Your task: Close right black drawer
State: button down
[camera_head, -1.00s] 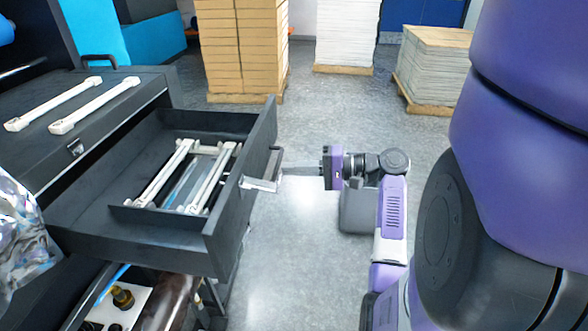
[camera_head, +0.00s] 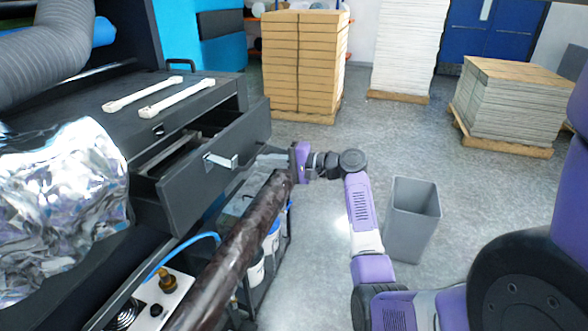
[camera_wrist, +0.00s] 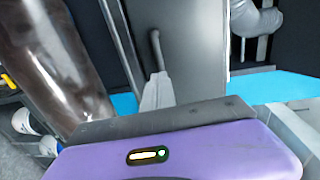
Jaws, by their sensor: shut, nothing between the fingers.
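The right black drawer (camera_head: 200,187) is partly open, its front panel standing a little out from the black cabinet, with a narrow strip of its inside showing. Its metal handle (camera_head: 222,160) is on the front panel. My gripper (camera_head: 268,154) is shut and empty, at the right end of the drawer front. In the wrist view, my gripper (camera_wrist: 156,92) points at the grey drawer front (camera_wrist: 190,50), its tips close to the dark handle (camera_wrist: 155,50). I cannot tell whether they touch.
Two white bars (camera_head: 160,97) lie on the cabinet top. A dark shiny roll (camera_head: 235,245) and crumpled silver film (camera_head: 60,195) are close below and left of the drawer. A grey bin (camera_head: 412,222) stands on the floor at right. Stacked pallets stand behind.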

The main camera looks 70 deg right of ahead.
aim_at(243, 154)
jog(key=w+b, duration=0.1)
jog(key=w, duration=0.3)
jog(key=w+b, duration=0.1)
jog(key=w, duration=0.7)
jog(key=shift+a+f+b, duration=0.1)
jog(key=shift+a+b, duration=0.15)
jog(key=shift+b, duration=0.15)
jog(key=shift+w, duration=0.45)
jog(key=shift+r, duration=0.2)
jog(key=s, duration=0.2)
jog(key=s+b, duration=0.1)
jog(key=s, duration=0.5)
jog(key=shift+d+r, duration=0.15)
jog(key=shift+r, duration=0.25)
